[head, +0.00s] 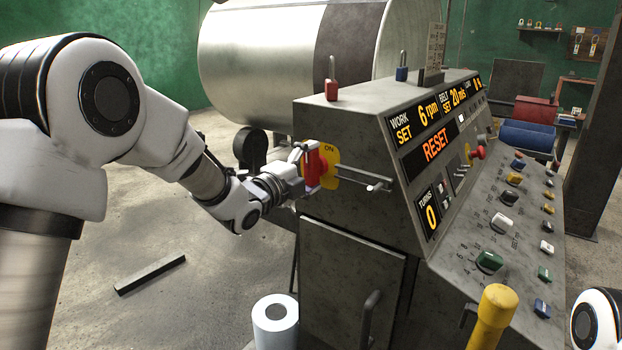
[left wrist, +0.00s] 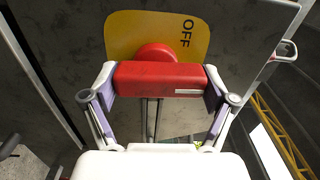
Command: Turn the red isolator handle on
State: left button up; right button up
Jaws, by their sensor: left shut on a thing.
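The red isolator handle (head: 314,168) is on a yellow plate (head: 331,158) on the left side of the grey console. "ON" shows at the top of the plate in the head view. The left wrist view shows the handle (left wrist: 158,80) as a red bar with a pale mark near its right end, and "OFF" on the yellow plate (left wrist: 125,32). My left gripper (left wrist: 160,92) is shut on the handle, one finger at each end. In the head view my left gripper (head: 301,163) partly covers the handle. My right gripper is out of view.
A metal bar (head: 365,180) sticks out right of the plate. Red (head: 331,90) and blue (head: 402,74) padlocks stand on the console top. A large steel drum (head: 270,60) is behind. A white roll (head: 275,325) and yellow post (head: 494,315) are in front.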

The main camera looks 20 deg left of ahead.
pick_arm(q)
jog(key=shift+f+m, duration=0.15)
jog(key=shift+m, duration=0.25)
jog(key=o, duration=1)
jog(key=shift+c, duration=0.2)
jog(key=shift+s, duration=0.15)
jog(key=v, duration=1.1)
jog(key=shift+s, duration=0.4)
jog(key=shift+a, duration=0.1)
